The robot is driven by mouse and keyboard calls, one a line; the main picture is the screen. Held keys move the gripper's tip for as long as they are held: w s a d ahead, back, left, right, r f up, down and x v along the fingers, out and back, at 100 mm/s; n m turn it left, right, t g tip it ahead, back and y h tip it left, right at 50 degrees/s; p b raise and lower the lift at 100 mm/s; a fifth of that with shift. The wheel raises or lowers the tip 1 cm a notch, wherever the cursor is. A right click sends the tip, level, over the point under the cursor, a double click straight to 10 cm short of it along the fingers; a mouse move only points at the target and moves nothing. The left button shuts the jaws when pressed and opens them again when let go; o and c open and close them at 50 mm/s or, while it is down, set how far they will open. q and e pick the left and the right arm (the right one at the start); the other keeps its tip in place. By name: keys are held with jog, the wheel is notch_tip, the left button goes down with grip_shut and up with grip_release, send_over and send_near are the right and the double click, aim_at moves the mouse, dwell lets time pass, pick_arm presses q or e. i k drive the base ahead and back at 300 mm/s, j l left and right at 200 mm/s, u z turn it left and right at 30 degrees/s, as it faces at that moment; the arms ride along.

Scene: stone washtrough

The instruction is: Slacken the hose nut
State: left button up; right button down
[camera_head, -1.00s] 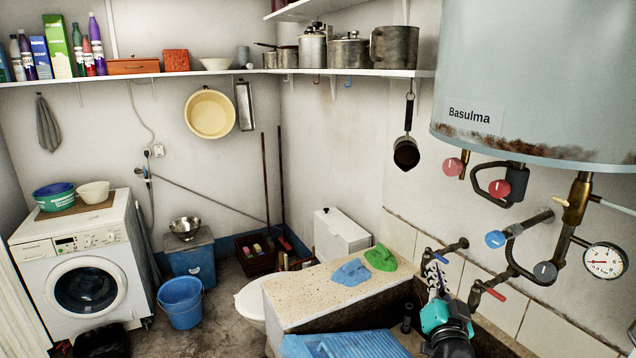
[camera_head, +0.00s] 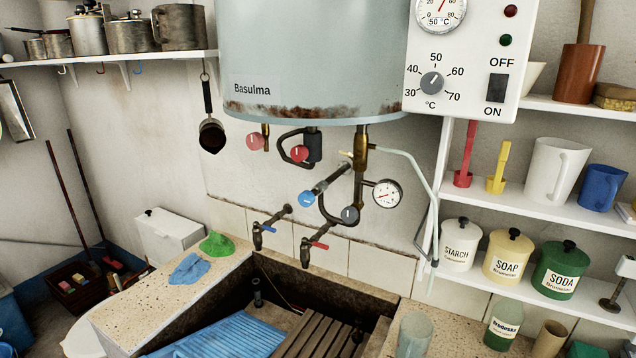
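No hose nut can be clearly made out. A thin pale hose (camera_head: 412,165) leaves the brass pipe (camera_head: 361,145) under the boiler (camera_head: 310,60) and hangs down beside the shelves. Below it are valves with a blue knob (camera_head: 307,199) and a grey knob (camera_head: 350,215), and a round gauge (camera_head: 387,193). Two wall taps, one with a blue lever (camera_head: 266,229) and one with a red lever (camera_head: 319,245), hang over the stone trough (camera_head: 270,268). Neither of my grippers is in view.
A blue ribbed washboard (camera_head: 215,338) and a wooden slatted rack (camera_head: 318,330) lie in the trough. Blue (camera_head: 188,269) and green (camera_head: 216,245) cloths lie on its left ledge. Shelves at right hold jars, a white jug (camera_head: 556,170) and bottles. A control box (camera_head: 468,60) hangs above.

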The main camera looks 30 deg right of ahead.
aim_at(348, 213)
jog(key=l+z, duration=0.1)
jog(key=z, duration=1.5)
jog(key=j, duration=0.15)
jog(key=l, duration=0.1)
jog(key=i+z, duration=0.1)
